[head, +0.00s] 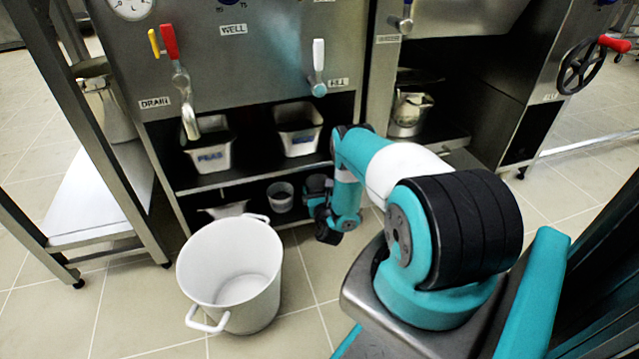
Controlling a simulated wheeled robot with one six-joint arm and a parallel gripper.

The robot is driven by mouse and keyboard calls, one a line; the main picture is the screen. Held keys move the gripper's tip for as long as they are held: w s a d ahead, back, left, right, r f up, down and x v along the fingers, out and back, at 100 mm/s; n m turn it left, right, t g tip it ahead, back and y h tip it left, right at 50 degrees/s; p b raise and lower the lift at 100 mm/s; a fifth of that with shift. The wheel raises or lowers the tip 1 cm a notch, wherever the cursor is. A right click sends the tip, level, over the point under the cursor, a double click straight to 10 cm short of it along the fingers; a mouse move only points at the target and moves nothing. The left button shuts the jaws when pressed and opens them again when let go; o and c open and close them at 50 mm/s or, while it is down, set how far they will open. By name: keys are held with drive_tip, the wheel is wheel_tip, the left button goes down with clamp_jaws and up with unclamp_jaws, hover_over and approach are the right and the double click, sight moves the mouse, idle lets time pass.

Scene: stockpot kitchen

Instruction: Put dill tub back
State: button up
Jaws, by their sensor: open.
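I cannot tell for certain which container is the dill tub, as no dill label is readable. A small grey tub (281,197) stands on the lower shelf under the counter unit. A second small dark tub (317,184) is beside it, partly hidden by my arm. My gripper (327,228) is low in front of that shelf, right of the white pot. It is open, and I see nothing between its fingers, though the arm hides part of it.
A large white pot (208,272) stands on the floor. On the upper shelf are a bin labelled PEAS (208,157) and another bin (299,130). A shallow metal pan (226,209) lies low behind the pot. A metal container (409,112) sits in the right bay.

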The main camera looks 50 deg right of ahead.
drive_tip(key=p+v, duration=0.5)
drive_tip(key=v, duration=0.5)
drive_tip(key=shift+s+a, duration=0.1)
drive_tip(key=shift+s, duration=0.05)
